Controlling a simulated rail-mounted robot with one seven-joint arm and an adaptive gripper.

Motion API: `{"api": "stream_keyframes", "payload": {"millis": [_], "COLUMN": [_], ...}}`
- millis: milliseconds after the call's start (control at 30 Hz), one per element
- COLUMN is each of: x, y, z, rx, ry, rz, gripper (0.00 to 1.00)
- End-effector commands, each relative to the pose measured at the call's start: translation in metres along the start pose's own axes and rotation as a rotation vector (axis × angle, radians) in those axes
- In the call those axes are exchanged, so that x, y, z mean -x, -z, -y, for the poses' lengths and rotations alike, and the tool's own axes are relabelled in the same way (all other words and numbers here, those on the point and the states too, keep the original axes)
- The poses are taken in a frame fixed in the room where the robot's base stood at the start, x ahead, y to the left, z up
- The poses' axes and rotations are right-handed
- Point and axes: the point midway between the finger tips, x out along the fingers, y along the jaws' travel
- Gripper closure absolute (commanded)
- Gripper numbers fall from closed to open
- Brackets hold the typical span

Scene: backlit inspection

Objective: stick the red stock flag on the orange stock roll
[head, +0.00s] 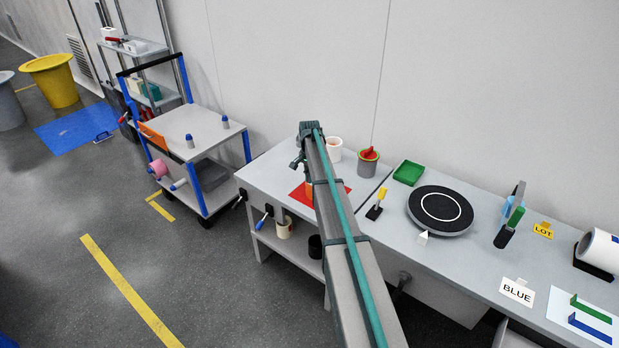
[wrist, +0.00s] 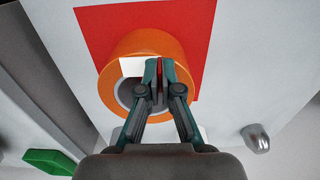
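The orange stock roll (wrist: 148,45) lies on a red mat (wrist: 195,22) in the wrist view. A white patch (wrist: 131,66) shows on its near edge, beside its dark open core. My gripper (wrist: 159,64) is over the near side of the roll, its fingers close together. A thin red strip (wrist: 159,72), which looks like the red stock flag, shows between the fingers. Whether it touches the roll cannot be told. In the head view, a sliver of the orange roll (head: 309,189) shows on the red mat (head: 299,193), mostly hidden behind my arm.
A grey cup (head: 367,168) with a red and green top and a white tub (head: 334,150) stand behind the mat. A cart (head: 196,133) stands left.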

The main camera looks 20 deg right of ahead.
Motion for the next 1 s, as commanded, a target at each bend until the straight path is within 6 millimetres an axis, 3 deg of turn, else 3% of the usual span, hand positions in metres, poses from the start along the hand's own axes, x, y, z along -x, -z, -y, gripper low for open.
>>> {"api": "stream_keyframes", "payload": {"millis": [133,367,733,1000], "x": [0.000,0.000,0.004,0.042], "y": [0.000,0.000,0.000,0.000], "z": [0.000,0.000,0.000,0.000], "rx": [0.000,0.000,0.000,0.000], "ry": [0.000,0.000,0.000,0.002], "rz": [0.000,0.000,0.000,-0.002], "gripper": [1.00,0.65,0.65,0.65]}}
